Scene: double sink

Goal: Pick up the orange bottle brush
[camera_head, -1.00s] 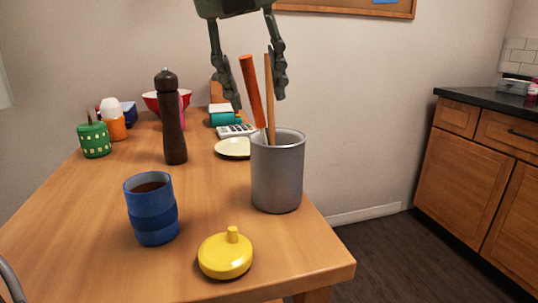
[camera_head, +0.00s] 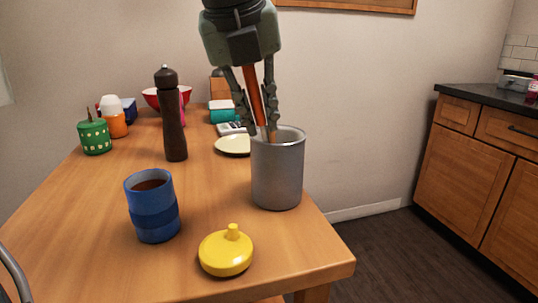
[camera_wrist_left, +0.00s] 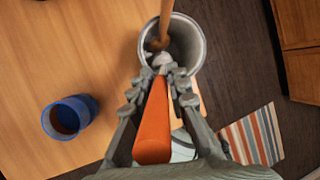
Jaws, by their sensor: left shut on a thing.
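The orange bottle brush (camera_head: 254,93) stands in a grey metal cup (camera_head: 277,180) near the table's right edge. Its orange handle rises between the fingers of my left gripper (camera_head: 264,130), which points down at the cup's rim. In the left wrist view, the fingertips (camera_wrist_left: 160,78) are closed around the lower end of the orange handle (camera_wrist_left: 153,125), by its pale neck. The brush head is hidden inside the cup. A wooden utensil (camera_wrist_left: 165,20) stands in the same cup beside it. My right gripper is not in view.
A dark pepper mill (camera_head: 171,125), a blue mug (camera_head: 152,208) with brown contents and a yellow lid (camera_head: 226,252) stand around the cup. A pale plate (camera_head: 232,146) lies behind it. Open floor (camera_head: 400,255) lies right of the table.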

